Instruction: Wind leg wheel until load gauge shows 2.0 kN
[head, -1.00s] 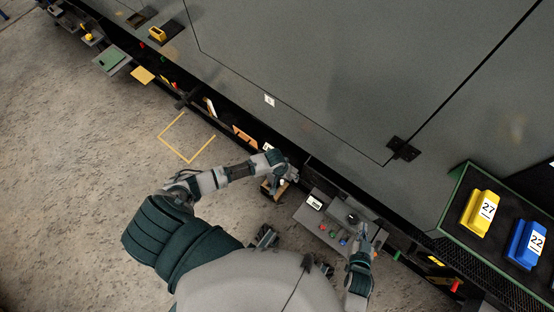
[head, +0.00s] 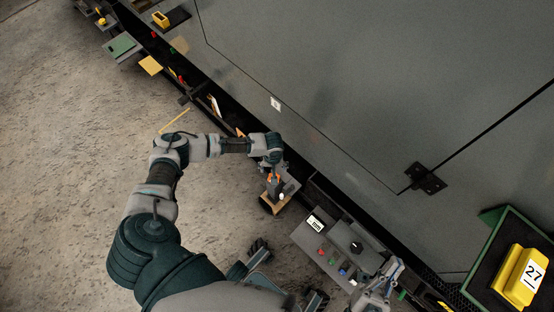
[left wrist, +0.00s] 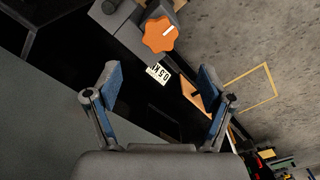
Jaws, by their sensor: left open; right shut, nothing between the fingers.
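The leg wheel is an orange lobed knob (left wrist: 160,35) with a white mark, at the top of the left wrist view; a bit of orange also shows in the head view (head: 274,177). Beside it is a white load gauge label (left wrist: 158,74) that appears to read 0.5 kN. My left gripper (left wrist: 159,72) is open, its two blue-padded fingers apart with nothing between them. The wheel lies beyond the fingertips, apart from them. In the head view the left hand partly hides the wheel. My right gripper (head: 382,284) is shut and empty near the grey control box.
The grey control box (head: 332,240) carries a small white display, coloured buttons and a black knob. A large dark enclosure (head: 330,90) fills the upper right. A tray with a yellow block (head: 520,276) stands at lower right. Open floor (head: 70,150) lies left.

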